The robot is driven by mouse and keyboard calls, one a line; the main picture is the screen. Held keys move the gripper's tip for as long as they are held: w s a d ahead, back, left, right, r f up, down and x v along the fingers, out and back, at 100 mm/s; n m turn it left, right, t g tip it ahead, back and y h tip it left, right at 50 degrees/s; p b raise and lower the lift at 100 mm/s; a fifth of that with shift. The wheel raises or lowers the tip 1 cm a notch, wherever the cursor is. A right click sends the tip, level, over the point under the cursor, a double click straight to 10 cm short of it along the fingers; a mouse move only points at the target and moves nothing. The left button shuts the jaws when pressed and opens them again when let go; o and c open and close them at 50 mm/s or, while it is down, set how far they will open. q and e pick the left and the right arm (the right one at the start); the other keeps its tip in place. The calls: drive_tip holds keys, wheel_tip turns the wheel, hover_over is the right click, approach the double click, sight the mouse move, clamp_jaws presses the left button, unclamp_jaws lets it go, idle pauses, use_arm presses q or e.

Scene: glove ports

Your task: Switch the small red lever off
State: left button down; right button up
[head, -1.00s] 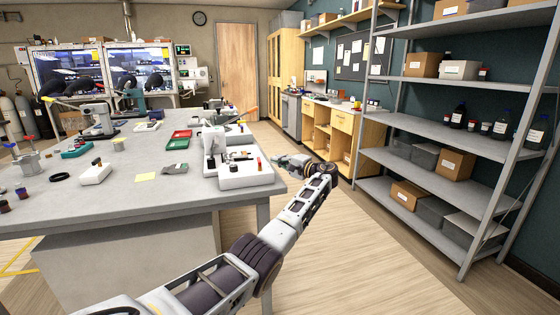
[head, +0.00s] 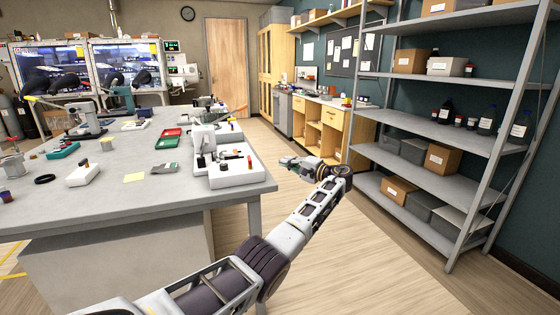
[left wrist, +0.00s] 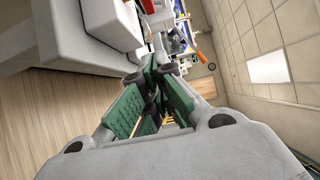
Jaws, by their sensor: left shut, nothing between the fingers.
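A white device box (head: 240,177) stands on the near right corner of the grey table. A small red lever (head: 249,162) appears to stand up on its top, near the right end; its exact position is too small to tell. My left gripper (head: 284,161) is just right of the box, past the table edge, with its green-padded fingers shut and empty, apart from the lever. In the left wrist view the shut fingers (left wrist: 152,85) point towards the box side, and a red part (left wrist: 148,6) shows at the top edge. My right gripper is not in view.
A grey shelf rack (head: 420,165) with boxes and bottles stands at the right. The wooden floor between table and rack is clear.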

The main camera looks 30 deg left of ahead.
use_arm(q)
drive_tip(key=shift+d, duration=0.75)
